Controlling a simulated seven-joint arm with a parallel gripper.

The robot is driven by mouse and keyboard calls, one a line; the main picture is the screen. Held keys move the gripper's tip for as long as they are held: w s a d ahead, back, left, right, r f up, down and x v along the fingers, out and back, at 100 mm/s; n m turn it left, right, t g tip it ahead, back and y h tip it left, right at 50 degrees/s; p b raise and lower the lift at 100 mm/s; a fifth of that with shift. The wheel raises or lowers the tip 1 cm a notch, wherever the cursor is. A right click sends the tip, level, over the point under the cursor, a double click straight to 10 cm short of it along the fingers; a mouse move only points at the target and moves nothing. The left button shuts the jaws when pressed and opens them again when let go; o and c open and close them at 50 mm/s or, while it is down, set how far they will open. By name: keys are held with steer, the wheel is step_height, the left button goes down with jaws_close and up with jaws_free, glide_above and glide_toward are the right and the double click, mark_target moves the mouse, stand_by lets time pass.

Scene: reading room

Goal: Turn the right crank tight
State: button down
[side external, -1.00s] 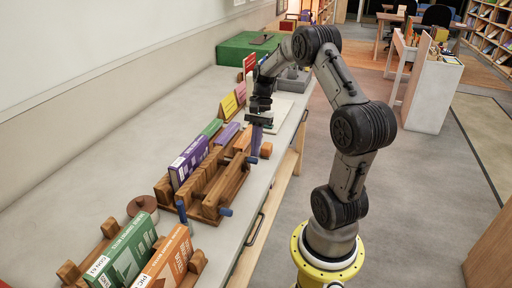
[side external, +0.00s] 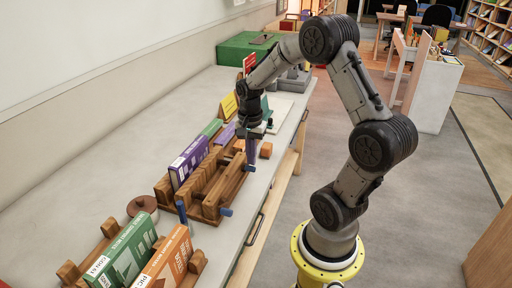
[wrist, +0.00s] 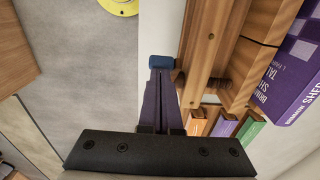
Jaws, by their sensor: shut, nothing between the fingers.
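A wooden book press (side external: 208,203) holds a purple book (side external: 188,162) upright on the grey counter. Its right crank has a blue handle (side external: 226,212) at the press's near right corner. The left crank, with another blue handle (side external: 182,212), stands upright at the near left. My gripper (side external: 251,165) points down beside the far right end of the press, with purple fingers. In the wrist view my gripper (wrist: 160,75) is shut and empty.
A second wooden press with a green book (side external: 125,252) and an orange book (side external: 168,262) stands nearer the camera. An orange block (side external: 265,149) lies right of my gripper. Upright coloured cards (side external: 228,106) stand behind.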

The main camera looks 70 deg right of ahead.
steer(key=shift+a+f, duration=0.5)
steer(key=shift+a, duration=0.3)
